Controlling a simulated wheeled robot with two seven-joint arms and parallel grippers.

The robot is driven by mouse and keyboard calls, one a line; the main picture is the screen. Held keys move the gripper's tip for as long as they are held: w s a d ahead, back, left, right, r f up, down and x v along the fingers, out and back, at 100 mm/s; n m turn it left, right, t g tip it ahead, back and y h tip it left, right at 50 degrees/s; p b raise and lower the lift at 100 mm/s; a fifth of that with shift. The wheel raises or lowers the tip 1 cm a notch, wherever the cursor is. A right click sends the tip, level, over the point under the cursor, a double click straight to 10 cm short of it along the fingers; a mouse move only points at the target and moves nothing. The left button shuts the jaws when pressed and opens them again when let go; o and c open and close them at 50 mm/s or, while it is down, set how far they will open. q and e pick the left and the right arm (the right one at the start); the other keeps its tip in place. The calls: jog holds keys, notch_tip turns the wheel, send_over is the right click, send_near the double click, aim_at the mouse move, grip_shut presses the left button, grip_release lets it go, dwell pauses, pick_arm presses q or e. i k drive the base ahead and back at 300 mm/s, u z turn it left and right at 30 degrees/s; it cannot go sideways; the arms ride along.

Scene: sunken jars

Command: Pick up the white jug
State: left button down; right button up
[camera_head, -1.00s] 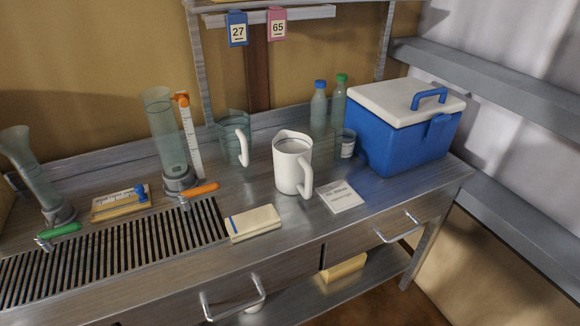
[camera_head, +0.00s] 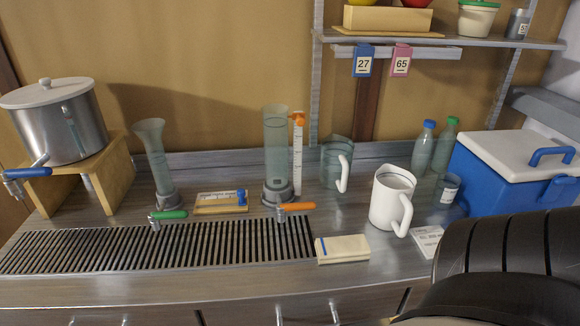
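The white jug (camera_head: 390,200) stands upright on the metal counter (camera_head: 230,265), right of centre. Its handle points to the front right. A clear jug with a white handle (camera_head: 336,163) stands just behind it to the left. A dark, ribbed part of my own body fills the lower right corner, apart from the white jug in the picture. Neither of my grippers shows, so I cannot see their fingers.
A blue cooler (camera_head: 500,185), two bottles (camera_head: 424,146) and a small labelled jar (camera_head: 447,190) stand to the right. A cylinder (camera_head: 276,150) stands left. A shelf (camera_head: 450,38) hangs above.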

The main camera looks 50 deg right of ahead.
aim_at(390, 209)
jog(key=u, duration=0.4)
jog(key=k, duration=1)
jog(key=z, duration=1.4)
jog(key=i, duration=0.15)
